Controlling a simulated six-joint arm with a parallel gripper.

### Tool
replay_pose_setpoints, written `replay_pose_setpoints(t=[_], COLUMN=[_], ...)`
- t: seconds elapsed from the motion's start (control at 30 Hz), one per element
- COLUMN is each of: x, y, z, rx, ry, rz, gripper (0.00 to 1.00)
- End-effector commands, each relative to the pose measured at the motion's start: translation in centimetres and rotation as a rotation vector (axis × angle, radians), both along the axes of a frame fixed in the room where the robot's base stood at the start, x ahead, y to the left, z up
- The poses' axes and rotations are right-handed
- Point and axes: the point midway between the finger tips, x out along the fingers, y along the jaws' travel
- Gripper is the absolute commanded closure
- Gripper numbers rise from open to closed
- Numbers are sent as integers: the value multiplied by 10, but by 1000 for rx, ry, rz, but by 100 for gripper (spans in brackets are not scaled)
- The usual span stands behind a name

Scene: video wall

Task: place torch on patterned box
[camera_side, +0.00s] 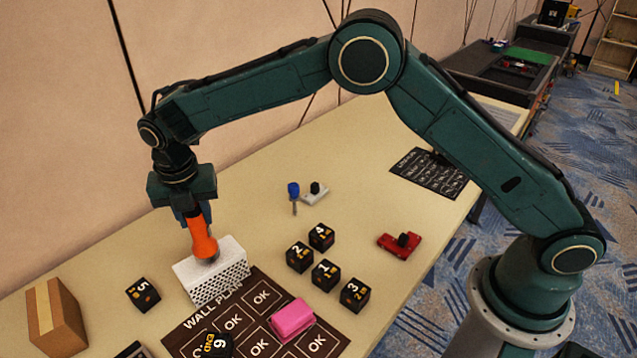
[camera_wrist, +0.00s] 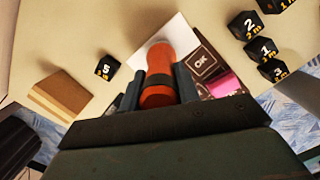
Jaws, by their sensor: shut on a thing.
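The torch (camera_side: 203,240) is orange with a dark grey head and points steeply downward in the side view. My gripper (camera_side: 190,214) is shut on its upper part. The torch's lower end is at the top of the white patterned box (camera_side: 222,286), which has a perforated front; I cannot tell if they touch. In the wrist view the torch (camera_wrist: 157,75) lies between the two fingers of my gripper (camera_wrist: 160,88), with the white box (camera_wrist: 177,33) behind it.
A dark wall-plan mat (camera_side: 251,320) bears a pink block (camera_side: 292,320) and a numbered cube (camera_side: 215,345). Several black numbered cubes (camera_side: 325,273) stand to the right. A brown box (camera_side: 57,318) and cube 5 (camera_side: 142,294) stand left. The table's back middle is mostly clear.

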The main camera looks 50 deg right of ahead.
Motion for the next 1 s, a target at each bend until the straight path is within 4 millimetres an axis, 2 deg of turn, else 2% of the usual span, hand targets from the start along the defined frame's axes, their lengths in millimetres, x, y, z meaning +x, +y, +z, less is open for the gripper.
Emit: replay_pose_setpoints(t=[0.77, 0.8, 0.9, 1.0], x=[0, 0, 0, 0], y=[0, 0, 0, 0], z=[-10, -11, -11, -11], rx=[1, 0, 0, 0], ry=[-1, 0, 0, 0], rz=[1, 1, 1, 1], gripper=[100, 64, 46, 46])
